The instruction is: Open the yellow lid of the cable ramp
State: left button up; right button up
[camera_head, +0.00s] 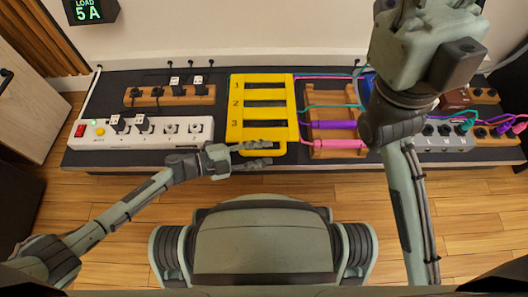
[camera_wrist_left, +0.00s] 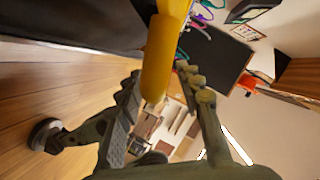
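The yellow lid (camera_head: 234,115) of the cable ramp lies flat at the middle of the bench, with slots marked 1, 2 and 3. A yellow handle (camera_head: 281,149) sticks out from its front edge. My left gripper (camera_head: 268,154) is at this handle, reaching in from the left with its fingers apart. In the left wrist view, the yellow handle (camera_wrist_left: 156,72) reaches into the gap between the open fingers (camera_wrist_left: 165,98). I cannot tell whether they touch it. My right arm is raised at the right; its gripper is out of the picture.
A white power strip (camera_head: 172,130) and a wooden socket block (camera_head: 148,96) stand left of the lid. A wooden rack (camera_head: 313,112) with coloured cables stands close on its right. A grey socket box (camera_head: 452,144) is farther right. Wooden floor (camera_head: 125,185) lies in front.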

pick_arm(q)
jog(key=shift+w+d+f, duration=0.1)
jog(key=shift+d, duration=0.2)
grip_shut()
